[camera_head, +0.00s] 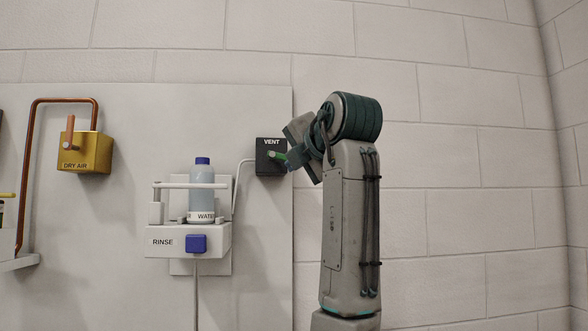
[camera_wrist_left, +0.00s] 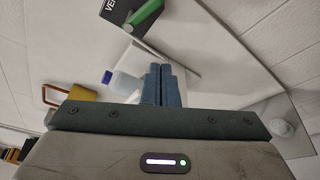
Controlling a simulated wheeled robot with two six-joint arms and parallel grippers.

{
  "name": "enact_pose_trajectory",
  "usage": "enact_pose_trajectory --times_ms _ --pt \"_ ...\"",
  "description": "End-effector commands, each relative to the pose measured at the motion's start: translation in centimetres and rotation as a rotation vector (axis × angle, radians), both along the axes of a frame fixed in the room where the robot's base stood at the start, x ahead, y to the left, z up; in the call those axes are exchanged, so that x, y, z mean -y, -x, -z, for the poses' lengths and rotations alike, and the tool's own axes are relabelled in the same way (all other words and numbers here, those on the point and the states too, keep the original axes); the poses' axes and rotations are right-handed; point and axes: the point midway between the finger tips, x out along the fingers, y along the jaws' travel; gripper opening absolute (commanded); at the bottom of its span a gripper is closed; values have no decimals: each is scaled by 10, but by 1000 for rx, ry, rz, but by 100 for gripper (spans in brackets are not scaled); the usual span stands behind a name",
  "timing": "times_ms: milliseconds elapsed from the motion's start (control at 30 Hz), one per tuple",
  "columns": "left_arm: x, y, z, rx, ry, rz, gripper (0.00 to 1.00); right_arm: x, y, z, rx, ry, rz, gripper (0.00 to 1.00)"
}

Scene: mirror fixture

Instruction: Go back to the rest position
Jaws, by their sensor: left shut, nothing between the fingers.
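My left arm rises from the bottom right of centre in the head view. Its gripper (camera_head: 296,158) is by the black VENT box (camera_head: 270,163), next to its green handle (camera_head: 279,156). In the left wrist view the two blue fingers (camera_wrist_left: 161,68) are together with nothing between them. The green handle (camera_wrist_left: 147,10) and the VENT box (camera_wrist_left: 120,10) show there beyond the fingertips, apart from them. My right gripper is not in view.
A RINSE holder (camera_head: 160,242) with a blue button (camera_head: 196,243) carries a blue-capped water bottle (camera_head: 203,182). A yellow DRY AIR box (camera_head: 84,153) with a copper pipe (camera_head: 32,150) is on the panel (camera_head: 120,290) at left. The block wall (camera_head: 450,210) right of my arm is bare.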

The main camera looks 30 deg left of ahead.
Motion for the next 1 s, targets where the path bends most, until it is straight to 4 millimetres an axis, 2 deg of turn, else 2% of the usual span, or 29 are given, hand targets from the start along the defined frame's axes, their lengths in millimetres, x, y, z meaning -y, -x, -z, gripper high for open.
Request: enact_pose_trajectory --times_ms 367,467,533,567,667,700,767,800,867,900,967,1000 --pt "-1 -2 2 -5 -3 1 0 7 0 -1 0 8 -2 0" --pt "-1 -18 15 -52 -34 14 0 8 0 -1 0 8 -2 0" --pt "-1 -41 36 -122 -82 39 0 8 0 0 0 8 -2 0" --pt "-1 -54 48 -159 -110 53 0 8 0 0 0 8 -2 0" --pt "-1 -103 102 -312 -219 120 0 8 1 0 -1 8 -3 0" --pt "0 -122 126 -377 -266 150 0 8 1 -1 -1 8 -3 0" --pt "0 -148 165 -470 -331 199 0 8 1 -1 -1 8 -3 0" --pt "1 -164 191 -528 -373 232 0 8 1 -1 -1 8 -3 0" --pt "2 -186 232 -613 -433 284 0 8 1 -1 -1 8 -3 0" --pt "3 -198 261 -667 -470 320 0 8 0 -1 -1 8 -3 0" --pt "4 -215 304 -745 -526 374 0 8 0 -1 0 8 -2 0" --pt "5 -224 333 -795 -561 410 0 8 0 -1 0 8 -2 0"
